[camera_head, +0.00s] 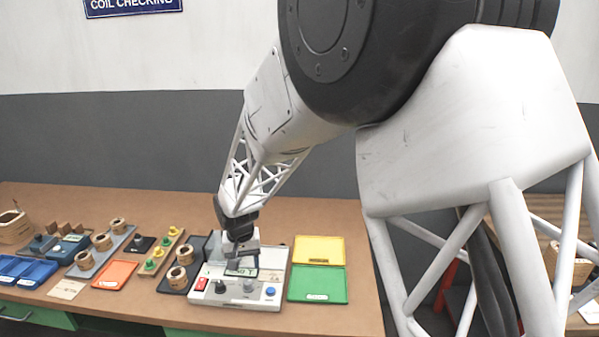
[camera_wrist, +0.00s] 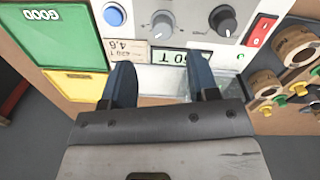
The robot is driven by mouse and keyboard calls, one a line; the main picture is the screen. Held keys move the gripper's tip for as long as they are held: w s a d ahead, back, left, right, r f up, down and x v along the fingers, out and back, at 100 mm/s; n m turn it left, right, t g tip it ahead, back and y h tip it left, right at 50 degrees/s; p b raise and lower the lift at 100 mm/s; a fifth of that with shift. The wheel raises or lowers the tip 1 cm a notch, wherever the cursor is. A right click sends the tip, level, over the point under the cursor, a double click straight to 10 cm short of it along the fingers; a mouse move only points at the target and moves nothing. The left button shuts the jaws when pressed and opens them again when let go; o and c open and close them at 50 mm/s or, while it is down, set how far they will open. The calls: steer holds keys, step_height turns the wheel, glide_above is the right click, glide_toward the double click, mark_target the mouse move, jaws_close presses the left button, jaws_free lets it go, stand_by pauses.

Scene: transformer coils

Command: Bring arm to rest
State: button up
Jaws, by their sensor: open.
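My gripper (camera_wrist: 162,85) is open, with its two dark fingers apart and nothing between them. In the head view my gripper (camera_head: 240,250) is low over the tester (camera_head: 215,295), a light grey box with a red switch, dark knobs, a blue button and a display. In the wrist view the fingertips lie in front of the tester's panel (camera_wrist: 185,25), near its display reading (camera_wrist: 195,58). I cannot tell whether the fingers touch the tester. My arm reaches down and left from the upper right of the head view.
Right of the tester lie a yellow tray (camera_head: 319,250) and a green tray (camera_head: 317,285). Left of it are a dark board (camera_head: 200,255) with coils, a wooden strip (camera_head: 165,252) with green and yellow parts, an orange tray (camera_head: 115,274) and blue bins (camera_head: 37,275). The table's right portion (camera_head: 362,290) is clear.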

steer(key=s+d+r+m, duration=0.1)
steer(key=s+d+r, duration=0.35)
steer(key=d, duration=0.35)
steer(key=s+d+r+t, duration=0.1)
steer(key=s+d+r, duration=0.2)
steer(key=d+r, duration=0.4)
steer(key=s+d+r+m, duration=0.1)
steer(key=s+d+r, duration=0.3)
steer(key=d, duration=0.5)
steer(key=s+d+r, duration=0.2)
steer(key=s+d, duration=0.5)
steer(key=s, duration=0.3)
steer(key=s+d+r+m+t, duration=0.1)
steer(key=s+d+r, duration=0.1)
steer(key=s+d, duration=0.6)
steer(key=shift+s+d, duration=0.15)
steer(key=shift+s, duration=0.9)
steer(key=shift+w+r, duration=0.15)
